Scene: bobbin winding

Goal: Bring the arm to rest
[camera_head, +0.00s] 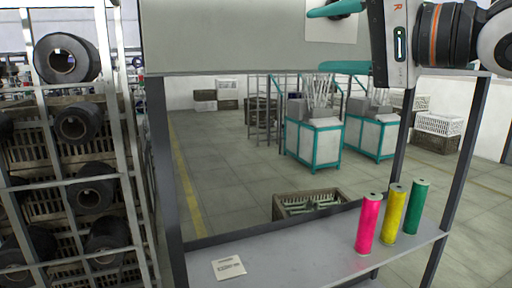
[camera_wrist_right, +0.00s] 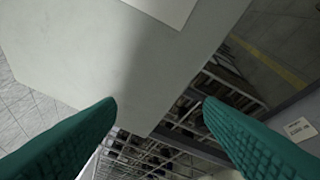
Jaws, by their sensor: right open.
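My right gripper (camera_head: 314,40) is at the top right in the head view, in front of a grey panel. Its two teal fingers are spread apart with nothing between them. They also show well apart in the right wrist view (camera_wrist_right: 160,102). My left gripper is in neither view. A pink bobbin (camera_head: 368,224), a yellow bobbin (camera_head: 391,214) and a green bobbin (camera_head: 417,207) stand upright in a row on the grey shelf (camera_head: 292,263), well below the right gripper.
A small white card (camera_head: 228,268) lies on the shelf's left part. The grey panel (camera_head: 230,40) stands above the shelf. A rack of black spools (camera_head: 80,124) is at the left. Behind are a crate (camera_head: 310,200), teal-and-white machines (camera_head: 314,140) and open floor.

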